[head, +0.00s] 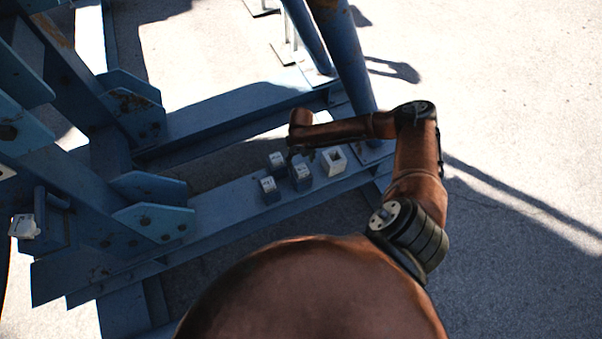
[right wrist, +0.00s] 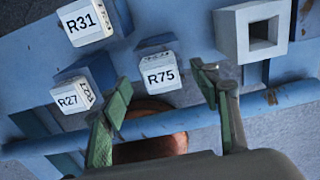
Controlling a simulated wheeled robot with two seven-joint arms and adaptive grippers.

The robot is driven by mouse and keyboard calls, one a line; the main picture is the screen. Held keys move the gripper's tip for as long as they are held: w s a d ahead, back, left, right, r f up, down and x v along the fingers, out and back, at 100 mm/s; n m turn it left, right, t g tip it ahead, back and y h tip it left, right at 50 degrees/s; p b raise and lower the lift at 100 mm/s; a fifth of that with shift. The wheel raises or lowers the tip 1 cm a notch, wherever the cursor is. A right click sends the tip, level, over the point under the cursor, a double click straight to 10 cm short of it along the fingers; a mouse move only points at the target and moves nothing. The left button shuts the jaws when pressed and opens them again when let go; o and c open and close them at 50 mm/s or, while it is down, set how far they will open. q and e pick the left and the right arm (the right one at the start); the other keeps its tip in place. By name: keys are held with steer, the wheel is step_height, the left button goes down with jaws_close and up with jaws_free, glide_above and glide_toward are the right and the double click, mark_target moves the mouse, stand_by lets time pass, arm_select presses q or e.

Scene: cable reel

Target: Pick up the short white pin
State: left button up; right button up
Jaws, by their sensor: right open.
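Three pins with white, labelled tops stand on the blue beam. In the right wrist view they are R31 (right wrist: 85,22), R27 (right wrist: 73,97) and R75 (right wrist: 161,71). In the head view white-topped pins show at the back (head: 277,160), the front left (head: 268,187) and the right (head: 301,174). I cannot tell for sure which is the short one; R31 looks largest from the wrist. My right gripper (right wrist: 162,82) is open, its green fingertips apart to either side of R75 in the picture, with nothing held. My left gripper is not in view.
A white block with a square hole (right wrist: 252,32) stands right of the pins and also shows in the head view (head: 333,160). The blue beam (head: 225,205) carries them all. Blue frame plates (head: 150,222) rise at the left, and a blue post (head: 345,60) stands behind.

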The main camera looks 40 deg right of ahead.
mark_target(302, 168)
steer(key=f, duration=0.3)
steer(key=f+b, duration=0.1)
steer(key=f, duration=0.1)
steer(key=shift+s+a, duration=0.2)
steer(key=shift+s, duration=0.2)
steer(key=shift+r, duration=0.15)
jaws_close()
